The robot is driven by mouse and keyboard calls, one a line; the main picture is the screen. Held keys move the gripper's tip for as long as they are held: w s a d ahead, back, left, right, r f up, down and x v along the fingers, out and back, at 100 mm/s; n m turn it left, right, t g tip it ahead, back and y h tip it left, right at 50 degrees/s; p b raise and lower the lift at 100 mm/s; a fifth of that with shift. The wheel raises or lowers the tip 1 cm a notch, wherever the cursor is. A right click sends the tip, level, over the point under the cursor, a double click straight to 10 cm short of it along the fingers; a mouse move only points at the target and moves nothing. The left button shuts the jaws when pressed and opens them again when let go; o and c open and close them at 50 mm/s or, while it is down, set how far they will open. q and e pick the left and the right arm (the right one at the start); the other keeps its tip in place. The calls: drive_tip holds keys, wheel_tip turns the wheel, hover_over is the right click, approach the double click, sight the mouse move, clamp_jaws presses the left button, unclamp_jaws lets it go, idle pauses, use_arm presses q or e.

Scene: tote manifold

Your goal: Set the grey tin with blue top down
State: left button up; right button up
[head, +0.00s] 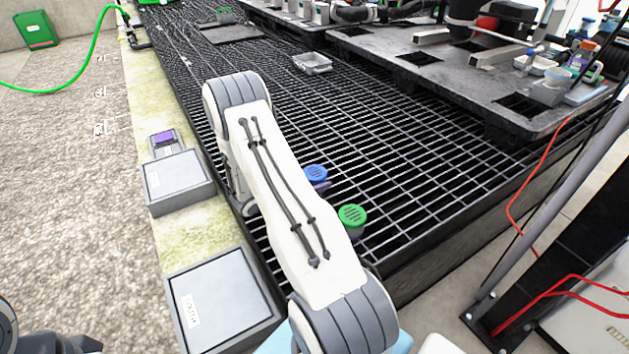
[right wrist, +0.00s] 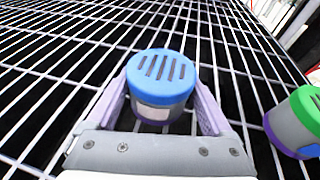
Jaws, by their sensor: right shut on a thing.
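The grey tin with blue top (right wrist: 160,82) is upright between the two pale purple fingers of my right gripper (right wrist: 161,105), which is shut on it. In the head view its slotted blue lid (head: 316,173) shows just right of my right arm, over the black grating (head: 420,190). Most of the gripper is hidden behind the arm there. I cannot tell whether the tin's base touches the grating. A grey tin with green top (head: 352,215) stands close by, nearer to me; it also shows at the right edge of the right wrist view (right wrist: 297,120). My left gripper is not in view.
Grey boxes (head: 222,300) stand on the ledge left of the grating. A small grey tray (head: 312,63) lies farther back on the grating. A black raised platform (head: 425,65) with bottles and fittings is at the back right. Grating right of the tins is clear.

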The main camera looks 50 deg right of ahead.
sight(315, 172)
drive_tip(key=o, duration=1.2)
drive_tip(key=shift+f, duration=0.1)
drive_tip(key=shift+r, duration=0.25)
drive_tip(key=p+v, duration=0.2)
drive_tip(key=v, duration=1)
drive_tip(key=shift+p, duration=0.35)
drive_tip(key=shift+d, duration=0.1)
drive_tip(key=b+x, duration=0.1)
drive_tip(key=x, duration=0.4)
drive_tip(key=b+x, duration=0.1)
drive_tip(key=x, duration=0.5)
drive_tip(key=shift+d+f+b, duration=0.15)
drive_tip(key=shift+f+b, duration=0.15)
drive_tip(key=shift+b, duration=0.1)
drive_tip(key=r, duration=0.1)
drive_tip(key=r+p, duration=0.1)
drive_tip(key=r, duration=0.1)
drive_tip(key=shift+d, duration=0.25)
drive_tip(key=shift+r+p, duration=0.3)
drive_tip(key=shift+r, duration=0.1)
